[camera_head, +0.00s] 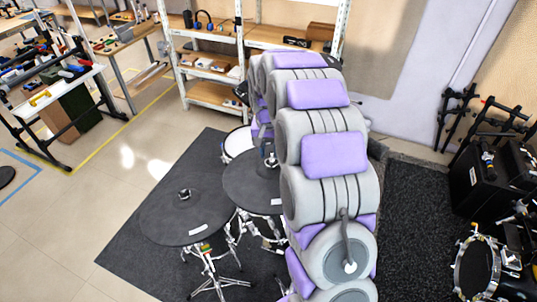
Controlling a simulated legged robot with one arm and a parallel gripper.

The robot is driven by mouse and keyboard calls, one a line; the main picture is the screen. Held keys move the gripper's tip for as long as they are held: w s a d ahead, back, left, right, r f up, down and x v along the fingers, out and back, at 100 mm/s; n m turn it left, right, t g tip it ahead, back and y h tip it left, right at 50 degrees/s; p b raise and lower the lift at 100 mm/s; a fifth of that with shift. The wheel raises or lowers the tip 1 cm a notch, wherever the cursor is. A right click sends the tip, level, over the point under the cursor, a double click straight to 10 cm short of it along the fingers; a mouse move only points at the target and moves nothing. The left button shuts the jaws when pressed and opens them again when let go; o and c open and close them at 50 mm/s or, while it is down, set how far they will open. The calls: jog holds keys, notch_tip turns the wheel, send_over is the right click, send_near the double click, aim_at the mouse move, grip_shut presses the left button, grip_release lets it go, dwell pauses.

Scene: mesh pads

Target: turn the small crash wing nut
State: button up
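Two dark cymbals stand on chrome stands on the black mat. The left cymbal (165,215) is fully in the open, with a small dark fastener (184,193) at its center. The other cymbal (248,183) is farther right and partly hidden behind my grey and purple arm. A small fastener (270,158) shows at its top, close beside the arm in the picture. I cannot tell which cymbal is the small crash, and the wing nut's shape is too small to make out. My gripper cannot be made out; the arm's links fill the middle of the view.
A white drum (238,142) stands behind the cymbals. The black mat (125,255) has bare room at the left. Shelves (205,65) stand at the back, and a white workbench (55,92) at the left. Black cases (485,185) and another drum (477,268) are at the right.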

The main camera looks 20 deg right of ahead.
jog(key=shift+d+f, duration=0.1)
jog(key=shift+f, duration=0.85)
jog(key=shift+d+f, duration=0.25)
jog(key=shift+f, duration=0.05)
jog(key=shift+c, duration=0.4)
grip_shut()
jog(key=shift+a, duration=0.1)
